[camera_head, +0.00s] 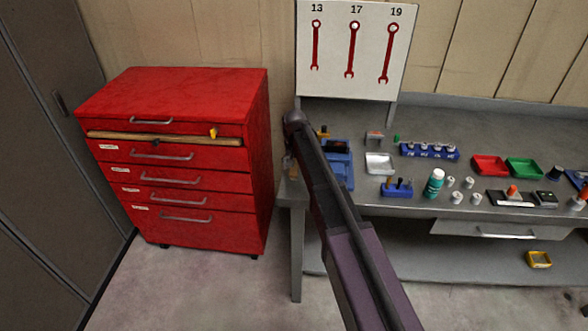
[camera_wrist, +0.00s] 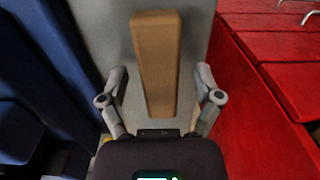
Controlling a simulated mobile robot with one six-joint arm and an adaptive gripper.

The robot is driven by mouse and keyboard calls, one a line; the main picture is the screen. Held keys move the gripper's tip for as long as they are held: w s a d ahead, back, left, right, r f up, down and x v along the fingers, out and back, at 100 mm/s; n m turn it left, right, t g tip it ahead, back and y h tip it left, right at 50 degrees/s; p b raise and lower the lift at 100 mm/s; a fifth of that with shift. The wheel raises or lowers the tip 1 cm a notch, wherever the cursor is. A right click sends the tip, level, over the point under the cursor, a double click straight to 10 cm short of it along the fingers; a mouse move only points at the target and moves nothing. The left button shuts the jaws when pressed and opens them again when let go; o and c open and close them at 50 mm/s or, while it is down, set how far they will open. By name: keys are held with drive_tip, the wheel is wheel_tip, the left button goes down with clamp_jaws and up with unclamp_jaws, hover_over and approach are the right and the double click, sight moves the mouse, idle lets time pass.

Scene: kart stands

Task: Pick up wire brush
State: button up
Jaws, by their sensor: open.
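A long, flat brown wooden block, which looks like the wire brush (camera_wrist: 156,50), lies on a grey surface in the wrist view. No bristles show, so I cannot tell which way they face. My gripper (camera_wrist: 161,78) is open. One finger stands to each side of the block's near part, with a gap on both sides. The gap in height between fingers and block is unclear. In the head view, a small brownish patch (camera_head: 291,167) shows at the bench's left end, under the end of my arm. I cannot tell there what is brush and what is gripper.
The grey workbench (camera_head: 415,204) holds a blue tray (camera_head: 343,172), a silver tray (camera_head: 380,163), a blue tool holder (camera_head: 397,190), a green bottle (camera_head: 434,184) and red and green bins. A red drawer cabinet (camera_head: 190,100) stands left of the bench. A wrench board (camera_head: 335,85) stands behind.

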clamp_jaws()
idle(0.3)
drive_tip(key=shift+r, duration=0.2)
wheel_tip(320, 180, up, 4)
drive_tip(key=p, duration=0.4)
drive_tip(key=shift+f, duration=0.15)
drive_tip(key=s+d+p, duration=0.1)
drive_tip(key=s+d, duration=0.3)
drive_tip(key=s, duration=1.1)
drive_tip(key=shift+s+d+r, duration=0.15)
drive_tip(key=shift+s+r, duration=0.1)
drive_tip(key=shift+r, duration=0.2)
drive_tip(key=c, duration=0.7)
unclamp_jaws()
drive_tip(key=c, duration=0.4)
